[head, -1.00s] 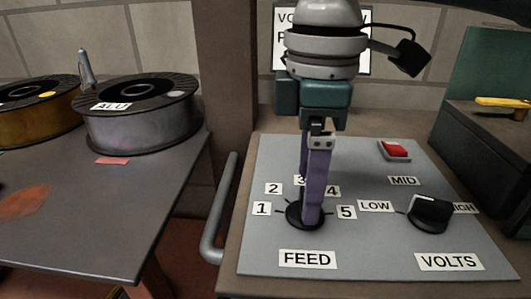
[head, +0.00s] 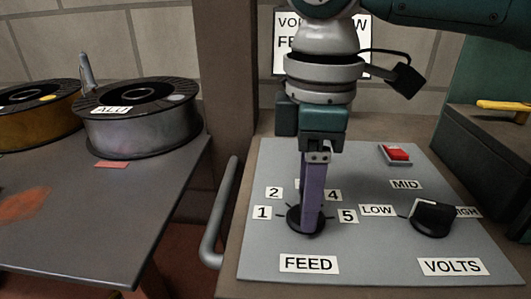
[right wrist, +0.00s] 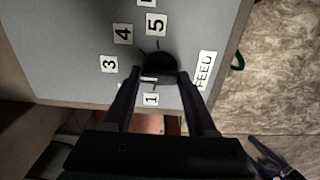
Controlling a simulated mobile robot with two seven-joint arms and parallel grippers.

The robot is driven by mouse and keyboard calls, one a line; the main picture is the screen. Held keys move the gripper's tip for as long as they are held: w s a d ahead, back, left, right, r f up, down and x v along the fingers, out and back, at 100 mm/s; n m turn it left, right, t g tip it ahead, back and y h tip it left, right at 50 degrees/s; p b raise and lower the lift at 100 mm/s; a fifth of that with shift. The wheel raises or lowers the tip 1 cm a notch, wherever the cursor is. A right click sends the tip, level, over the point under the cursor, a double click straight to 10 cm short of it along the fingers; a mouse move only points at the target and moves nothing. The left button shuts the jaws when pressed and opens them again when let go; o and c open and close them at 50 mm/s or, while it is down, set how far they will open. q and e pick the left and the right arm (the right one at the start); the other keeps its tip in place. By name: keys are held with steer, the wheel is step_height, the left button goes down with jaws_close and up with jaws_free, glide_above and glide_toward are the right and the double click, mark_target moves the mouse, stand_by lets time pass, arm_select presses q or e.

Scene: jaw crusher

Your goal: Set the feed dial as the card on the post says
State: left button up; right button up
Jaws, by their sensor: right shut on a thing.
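The black feed dial (head: 294,221) sits on the grey panel above the FEED label (head: 309,264), with number tags 1 to 5 around it. My right gripper (head: 312,226) points down and is shut on this dial. In the right wrist view the dial (right wrist: 160,63) lies at the fingertips, near tag 1 (right wrist: 151,99); its setting is unclear. In the head view tag 3 is hidden behind my gripper. The card (head: 283,42) on the wall behind is largely covered by my arm; its feed number is hidden. My left gripper is out of view.
The VOLTS dial (head: 433,220), with LOW, MID and HIGH tags, stands right of the feed dial. A red switch (head: 396,153) is at the panel's back. A grey handrail (head: 217,215) runs left of the panel. Spools, one marked ALU (head: 140,130), stand on the left table.

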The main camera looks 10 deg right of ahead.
steer(key=c, duration=0.4)
steer(key=shift+r+p, duration=0.15)
steer(key=shift+p, duration=0.35)
steer(key=m+p, duration=0.4)
steer(key=p, duration=0.2)
steer(key=shift+r, duration=0.15)
steer(key=shift+f+m+p, duration=0.2)
steer(key=shift+m+p, duration=1.3)
steer(key=shift+m, duration=0.4)
steer(key=o, duration=1.4)
steer(key=shift+f, duration=0.1)
steer(key=shift+c, duration=0.2)
